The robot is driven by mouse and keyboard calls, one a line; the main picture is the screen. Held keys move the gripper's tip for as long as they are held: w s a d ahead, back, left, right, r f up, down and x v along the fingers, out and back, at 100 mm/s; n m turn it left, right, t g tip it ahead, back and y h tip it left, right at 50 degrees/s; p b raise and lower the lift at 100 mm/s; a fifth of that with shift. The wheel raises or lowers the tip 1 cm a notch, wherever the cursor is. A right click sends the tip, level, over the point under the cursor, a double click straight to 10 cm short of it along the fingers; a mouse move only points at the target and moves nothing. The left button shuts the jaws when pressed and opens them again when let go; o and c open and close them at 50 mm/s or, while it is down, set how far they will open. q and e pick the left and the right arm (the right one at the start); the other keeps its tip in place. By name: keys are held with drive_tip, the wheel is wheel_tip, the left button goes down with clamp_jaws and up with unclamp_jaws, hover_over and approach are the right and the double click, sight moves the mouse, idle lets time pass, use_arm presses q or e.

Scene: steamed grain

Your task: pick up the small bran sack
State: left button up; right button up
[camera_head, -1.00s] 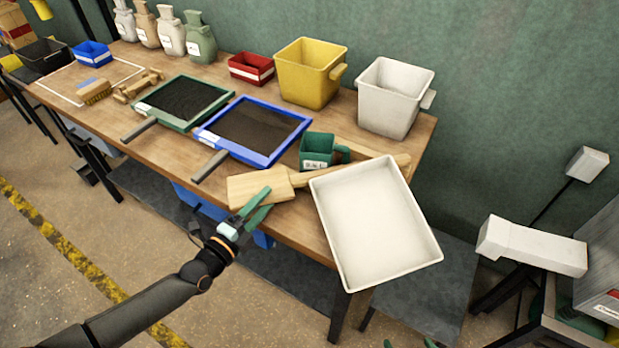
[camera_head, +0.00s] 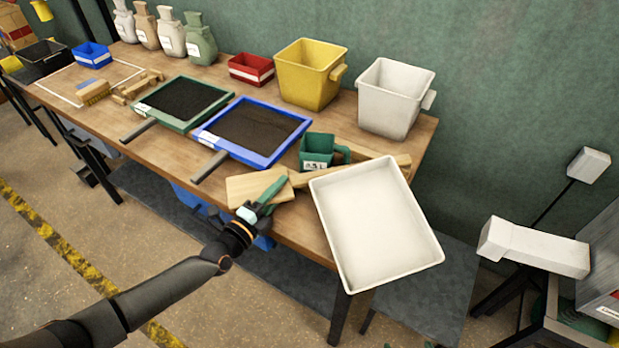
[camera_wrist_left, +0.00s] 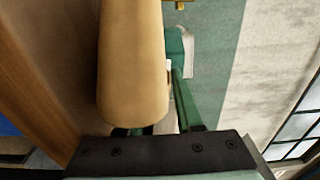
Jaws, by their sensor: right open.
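Several small tied sacks stand in a row at the back left of the bench in the head view: an off-white sack (camera_head: 124,22), a tan sack (camera_head: 146,25), a cream sack (camera_head: 171,33) and a grey-green sack (camera_head: 199,40). Their labels are too small to read, so I cannot tell which holds bran. My left gripper (camera_head: 271,197) is far from them, at the wooden paddle (camera_head: 245,188) by the bench's front edge. In the left wrist view, a rounded wooden piece (camera_wrist_left: 132,65) hides part of the fingers. Only traces of my right gripper (camera_head: 410,346) show at the bottom edge.
A white tray (camera_head: 436,254) overhangs the bench's front right corner.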

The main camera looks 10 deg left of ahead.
use_arm(q)
clamp_jaws()
drive_tip(key=shift+r, duration=0.1)
idle(1.0)
